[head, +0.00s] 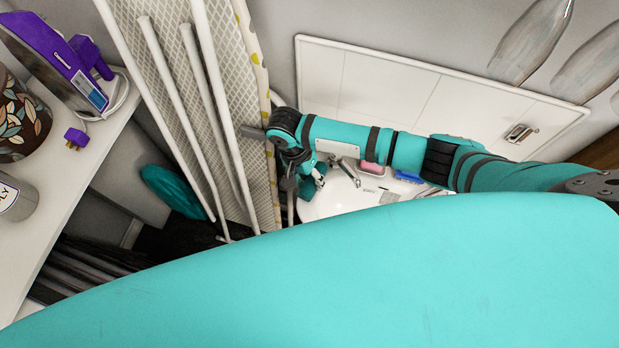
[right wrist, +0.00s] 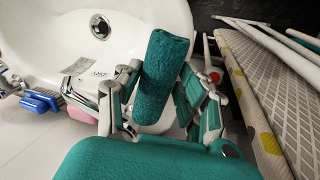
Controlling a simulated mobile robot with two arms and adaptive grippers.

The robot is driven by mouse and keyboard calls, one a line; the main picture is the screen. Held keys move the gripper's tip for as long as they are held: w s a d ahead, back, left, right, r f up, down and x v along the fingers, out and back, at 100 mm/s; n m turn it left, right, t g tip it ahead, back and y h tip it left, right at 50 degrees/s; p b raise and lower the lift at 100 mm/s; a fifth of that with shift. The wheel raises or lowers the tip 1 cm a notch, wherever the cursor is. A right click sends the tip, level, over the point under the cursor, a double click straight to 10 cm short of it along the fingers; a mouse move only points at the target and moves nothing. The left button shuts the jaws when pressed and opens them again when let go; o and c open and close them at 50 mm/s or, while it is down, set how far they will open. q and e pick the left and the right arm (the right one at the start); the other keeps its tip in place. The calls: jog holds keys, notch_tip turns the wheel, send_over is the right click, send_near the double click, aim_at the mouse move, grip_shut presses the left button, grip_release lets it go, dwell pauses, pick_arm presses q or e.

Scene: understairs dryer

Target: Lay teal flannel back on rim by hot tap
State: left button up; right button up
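The teal flannel (right wrist: 163,68) is a rolled, fluffy bundle in the right wrist view. My right gripper (right wrist: 160,92) has its fingers closed against both sides of it. The flannel is held over the rim of the white basin (right wrist: 50,45); whether it touches the rim is unclear. A chrome tap with a red mark (right wrist: 213,76) is partly visible just right of the gripper. In the head view, the right gripper (head: 304,178) is at the basin's left end, and the flannel cannot be told apart from the teal gripper. My left gripper is not in view.
An ironing board (head: 225,100) stands close left of my right gripper. A shelf (head: 85,150) holds a purple iron (head: 60,62). White panels (head: 400,90) back the basin.

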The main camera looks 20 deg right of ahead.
jog(key=o, duration=0.4)
jog(key=shift+o, duration=0.2)
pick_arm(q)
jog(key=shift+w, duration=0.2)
pick_arm(e)
jog(key=v, duration=1.2)
jog(key=shift+s, duration=0.1)
